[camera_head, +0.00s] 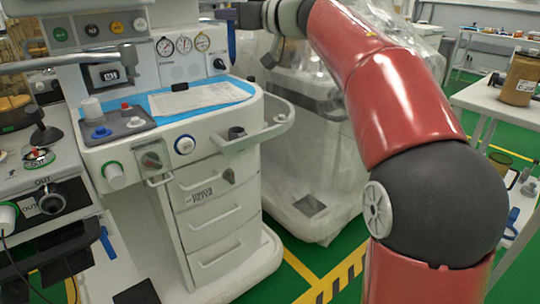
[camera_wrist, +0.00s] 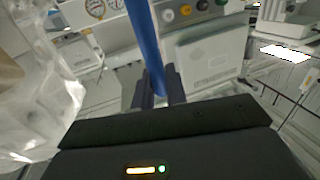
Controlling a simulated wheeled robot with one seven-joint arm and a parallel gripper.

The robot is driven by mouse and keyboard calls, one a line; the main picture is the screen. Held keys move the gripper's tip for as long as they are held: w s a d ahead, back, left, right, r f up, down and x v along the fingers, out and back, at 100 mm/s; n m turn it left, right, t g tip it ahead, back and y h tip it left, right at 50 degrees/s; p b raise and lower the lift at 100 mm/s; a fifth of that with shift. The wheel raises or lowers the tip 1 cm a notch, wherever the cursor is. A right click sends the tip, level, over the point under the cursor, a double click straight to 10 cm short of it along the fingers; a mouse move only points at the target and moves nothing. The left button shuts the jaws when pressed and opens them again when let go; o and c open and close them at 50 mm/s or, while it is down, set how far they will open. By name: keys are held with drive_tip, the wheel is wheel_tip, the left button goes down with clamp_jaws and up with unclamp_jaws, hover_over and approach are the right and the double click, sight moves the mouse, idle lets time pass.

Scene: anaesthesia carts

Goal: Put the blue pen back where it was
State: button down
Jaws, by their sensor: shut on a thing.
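My gripper (camera_wrist: 158,88) is shut on the blue pen (camera_wrist: 146,38), which runs up from between the two dark fingers to the top edge in the wrist view. In the head view the pen (camera_head: 231,42) hangs roughly upright from my gripper (camera_head: 232,14), at the upper middle, beside the gauge panel of the near anaesthesia cart. The pen is clear of the cart's worktop in the picture. A blue sheet (camera_head: 160,105) with a white paper (camera_head: 205,97) on it lies on that worktop.
The near cart (camera_head: 215,150) has drawers and a side rail. A second cart under clear plastic (camera_head: 320,165) stands behind it to the right. A white table (camera_head: 490,100) with a brown jar (camera_head: 520,78) is at the right. Green floor shows between.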

drive_tip(key=shift+s+a+f+b, duration=0.15)
drive_tip(key=shift+f+b, duration=2.45)
drive_tip(key=shift+f, duration=2.4)
drive_tip(key=shift+s+f+b, duration=0.15)
drive_tip(key=shift+f+b, duration=2.4)
drive_tip(key=shift+f, duration=2.45)
drive_tip(key=shift+r, duration=0.1)
drive_tip(key=c, duration=1.4)
unclamp_jaws()
drive_tip(key=shift+f, duration=0.2)
drive_tip(key=p+v, duration=0.1)
drive_tip(key=v, duration=1.1)
drive_tip(key=shift+r, duration=0.2)
